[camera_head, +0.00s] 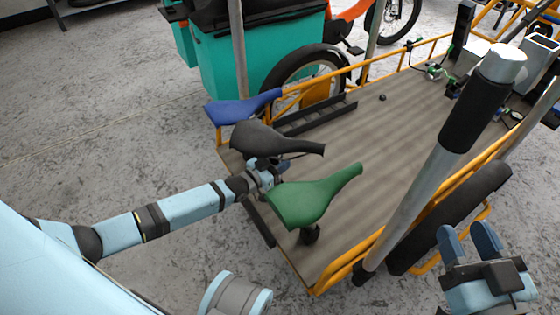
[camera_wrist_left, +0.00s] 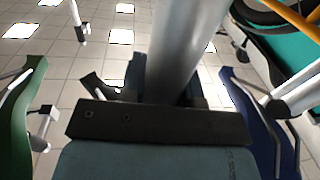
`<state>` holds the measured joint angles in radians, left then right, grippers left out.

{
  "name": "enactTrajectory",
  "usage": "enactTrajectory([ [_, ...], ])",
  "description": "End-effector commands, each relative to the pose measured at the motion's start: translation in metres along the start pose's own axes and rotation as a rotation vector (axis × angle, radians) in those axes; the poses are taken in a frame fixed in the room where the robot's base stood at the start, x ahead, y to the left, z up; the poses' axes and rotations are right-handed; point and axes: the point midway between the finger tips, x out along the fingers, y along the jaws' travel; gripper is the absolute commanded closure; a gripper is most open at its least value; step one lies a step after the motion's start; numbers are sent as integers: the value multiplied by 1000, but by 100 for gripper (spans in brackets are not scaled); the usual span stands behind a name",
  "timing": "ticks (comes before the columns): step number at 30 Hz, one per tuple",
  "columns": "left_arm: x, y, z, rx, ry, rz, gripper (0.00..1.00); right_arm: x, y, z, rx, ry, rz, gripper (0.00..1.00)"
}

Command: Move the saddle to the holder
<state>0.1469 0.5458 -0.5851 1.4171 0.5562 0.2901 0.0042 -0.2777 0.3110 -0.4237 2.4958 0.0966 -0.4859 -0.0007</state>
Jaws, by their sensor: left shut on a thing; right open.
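Three saddles show in the head view: a blue one (camera_head: 240,107), a black one (camera_head: 268,138) and a green one (camera_head: 312,200), in a row at the near left end of the cargo bed. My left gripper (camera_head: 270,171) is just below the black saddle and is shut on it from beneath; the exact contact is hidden. In the left wrist view, the green saddle (camera_wrist_left: 18,115) is on the left and the blue saddle (camera_wrist_left: 258,120) on the right, seen from below. My right gripper (camera_head: 468,240) is open and empty at the lower right. I cannot tell which part is the holder.
The wooden cargo bed (camera_head: 385,140) has an orange frame and is mostly bare. A dark rail (camera_head: 318,116) lies along its left side. A grey pole with a black sleeve (camera_head: 430,165) slants up at the right. A teal box (camera_head: 225,75) stands behind.

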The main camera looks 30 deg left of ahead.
Motion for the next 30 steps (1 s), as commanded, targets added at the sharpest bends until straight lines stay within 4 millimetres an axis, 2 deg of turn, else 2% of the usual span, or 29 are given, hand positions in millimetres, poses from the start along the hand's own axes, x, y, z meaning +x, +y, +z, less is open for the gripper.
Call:
enactTrajectory([
  [1, 1, 0, -1, 1, 4, 0, 63, 0, -1, 2, 2, -3, -1, 55],
  [4, 1, 0, -1, 1, 3, 0, 40, 0, -1, 2, 2, -3, -1, 55],
  [14, 0, 0, 1, 0, -2, 0, 40, 0, 0, 2, -2, -2, 0, 55],
  [19, 0, 0, 1, 0, -1, 0, 40, 5, 4, -7, -84, 34, 2, 55],
  [21, -18, 0, -3, 0, -5, 0, 40, 7, 5, -17, -68, 26, 1, 55],
  [30, -91, 0, -5, 1, -3, 0, 40, -2, -11, -17, 118, -75, -13, 55],
])
